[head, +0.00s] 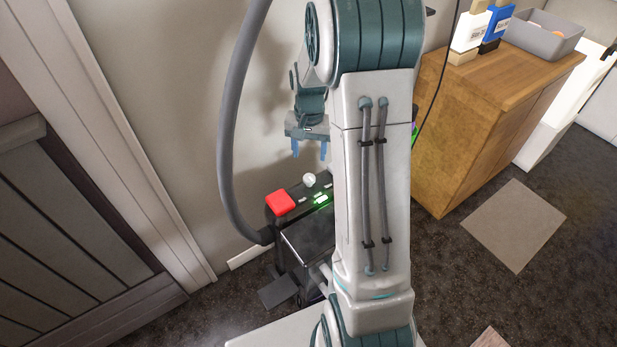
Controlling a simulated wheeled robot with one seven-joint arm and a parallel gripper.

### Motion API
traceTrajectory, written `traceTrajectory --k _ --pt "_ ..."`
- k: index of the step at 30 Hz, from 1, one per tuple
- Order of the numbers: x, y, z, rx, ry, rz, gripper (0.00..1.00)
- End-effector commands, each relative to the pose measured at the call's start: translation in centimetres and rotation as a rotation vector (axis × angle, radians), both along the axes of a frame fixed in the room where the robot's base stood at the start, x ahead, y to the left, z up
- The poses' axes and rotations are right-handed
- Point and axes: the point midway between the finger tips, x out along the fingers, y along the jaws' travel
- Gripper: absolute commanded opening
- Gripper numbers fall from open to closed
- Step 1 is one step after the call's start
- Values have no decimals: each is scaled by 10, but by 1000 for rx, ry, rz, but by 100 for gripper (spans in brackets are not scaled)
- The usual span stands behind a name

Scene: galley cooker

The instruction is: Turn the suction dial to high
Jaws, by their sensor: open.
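A dark machine (308,240) with a grey hose stands on the floor against the wall, partly hidden behind my arm. On its top panel is a round white knob (309,180), which looks like the suction dial. Its markings and setting are too small to read. A red square button (280,203) is to its left, and a lit green indicator (320,199) is just below it. My gripper (309,150) points down with its blue fingertips apart and nothing between them. It shows above the knob in the picture, apart from it.
A wooden cabinet (475,120) stands to the right with a grey bin (543,36) and several packages on top. A closed door (60,240) is at the left.

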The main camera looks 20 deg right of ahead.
Motion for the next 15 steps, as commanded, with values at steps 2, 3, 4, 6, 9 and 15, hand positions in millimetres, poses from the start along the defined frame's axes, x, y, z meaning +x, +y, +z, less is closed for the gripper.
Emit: traceTrajectory --k 2,3,4,6,9,15 --pt "-1 0 -24 1 5 0 54" --pt "-1 0 -32 1 4 0 54" --pt "-1 0 -39 1 4 0 54" --pt "-1 0 -53 1 3 1 54" --pt "-1 0 -70 1 3 0 54" --pt "-1 0 -91 1 2 0 54"
